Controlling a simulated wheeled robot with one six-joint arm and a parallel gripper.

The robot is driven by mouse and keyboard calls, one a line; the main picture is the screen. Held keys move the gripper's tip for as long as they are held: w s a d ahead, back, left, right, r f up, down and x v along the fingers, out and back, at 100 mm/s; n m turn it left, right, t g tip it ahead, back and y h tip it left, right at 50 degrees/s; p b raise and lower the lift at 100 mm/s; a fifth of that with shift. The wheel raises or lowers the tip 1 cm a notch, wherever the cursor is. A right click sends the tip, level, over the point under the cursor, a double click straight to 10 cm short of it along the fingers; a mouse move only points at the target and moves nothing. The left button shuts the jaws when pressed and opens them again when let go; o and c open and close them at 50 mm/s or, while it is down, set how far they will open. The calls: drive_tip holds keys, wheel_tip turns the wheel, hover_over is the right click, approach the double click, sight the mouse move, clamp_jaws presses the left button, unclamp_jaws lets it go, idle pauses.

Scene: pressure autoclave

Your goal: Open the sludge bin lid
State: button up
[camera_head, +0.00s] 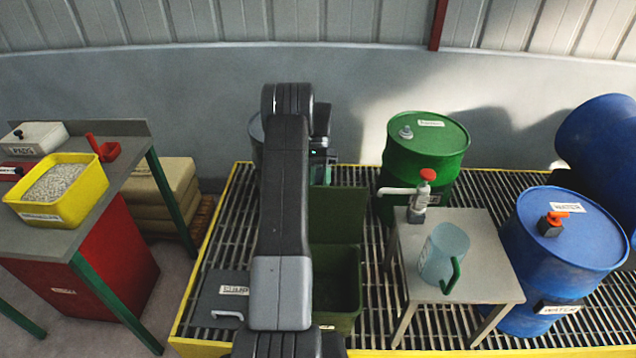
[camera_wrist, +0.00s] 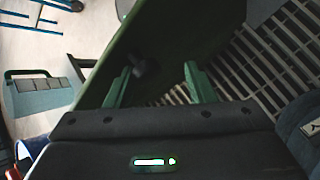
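The sludge bin (camera_head: 347,280) is a dark green open-topped box on the grating, partly hidden behind my arm in the head view. Its green lid (camera_head: 340,215) stands raised at the bin's far edge, and the bin's dark inside shows. In the wrist view a large tilted green panel, which looks like the lid (camera_wrist: 185,35), fills the upper middle, with a dark knob on it. My gripper (camera_wrist: 155,80) has its two fingers apart with nothing held between them, close to the panel. Whether they touch it I cannot tell.
A green drum (camera_head: 428,150) stands right of the bin. A workbench (camera_head: 85,205) is at far left.

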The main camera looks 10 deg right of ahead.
drive_tip(key=p+v, duration=0.7)
drive_tip(key=shift+w+r+p, duration=0.15)
drive_tip(key=shift+r+p, duration=0.05)
drive_tip(key=shift+p, duration=0.15)
drive_tip(key=shift+f, duration=0.2)
idle(0.4)
drive_tip(key=d+b+x, duration=0.1)
drive_tip(key=b+x, duration=0.6)
drive_tip(key=shift+a+b, duration=0.3)
drive_tip(key=shift+a, duration=0.05)
idle(0.3)
